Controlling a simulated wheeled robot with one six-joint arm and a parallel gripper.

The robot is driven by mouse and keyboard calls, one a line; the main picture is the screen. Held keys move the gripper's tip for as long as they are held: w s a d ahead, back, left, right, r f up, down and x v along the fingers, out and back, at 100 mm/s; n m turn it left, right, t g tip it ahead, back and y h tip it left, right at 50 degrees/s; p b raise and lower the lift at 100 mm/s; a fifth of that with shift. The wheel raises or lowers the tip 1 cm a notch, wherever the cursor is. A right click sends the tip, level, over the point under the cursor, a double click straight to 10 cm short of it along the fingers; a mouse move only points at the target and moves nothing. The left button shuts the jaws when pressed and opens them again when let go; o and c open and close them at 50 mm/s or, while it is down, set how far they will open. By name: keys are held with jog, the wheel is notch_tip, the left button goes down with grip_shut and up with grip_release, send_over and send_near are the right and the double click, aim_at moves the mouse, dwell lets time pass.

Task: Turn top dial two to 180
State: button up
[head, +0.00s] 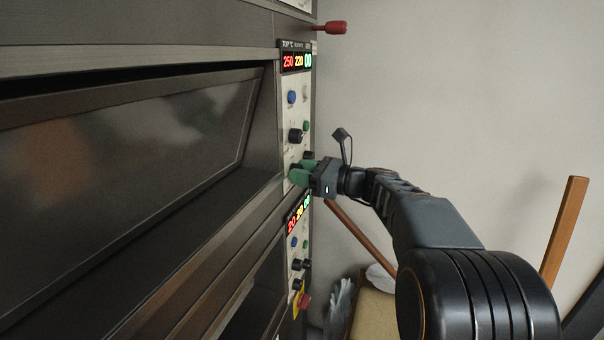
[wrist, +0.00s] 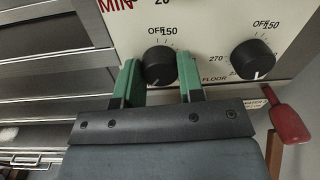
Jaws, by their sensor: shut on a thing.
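My gripper (head: 300,174) reaches the low end of the upper control panel on the oven's right edge. In the wrist view its green fingers stand on either side of a black dial (wrist: 159,64), shut on it. The dial's white mark points down, with OFF and 150 printed above. The fingers hide part of its scale. A second black dial (wrist: 254,59), labelled FLOOR, is to its right, its mark also pointing down. The upper display (head: 296,61) reads 250, 220 and 00. Another black dial (head: 296,135) is higher on that panel.
A lower panel with its own display (head: 298,215) and knobs is just below my gripper. A red handle (wrist: 288,122) is close on the right in the wrist view. Another red handle (head: 331,28) juts out above. Bare wall lies to the right.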

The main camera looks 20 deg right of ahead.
jog(key=shift+f+b, duration=0.15)
jog(key=shift+b, duration=0.15)
jog(key=shift+d+n+g+y+b, duration=0.1)
jog(key=shift+n+g+y+b, duration=0.15)
jog(key=shift+n+b, duration=6.05)
jog(key=shift+n+g+y+b, duration=0.2)
jog(key=shift+n+b, duration=4.45)
jog(key=shift+n, duration=3.15)
jog(key=shift+r, duration=0.2)
jog(key=o, duration=0.9)
jog(key=shift+w, duration=0.1)
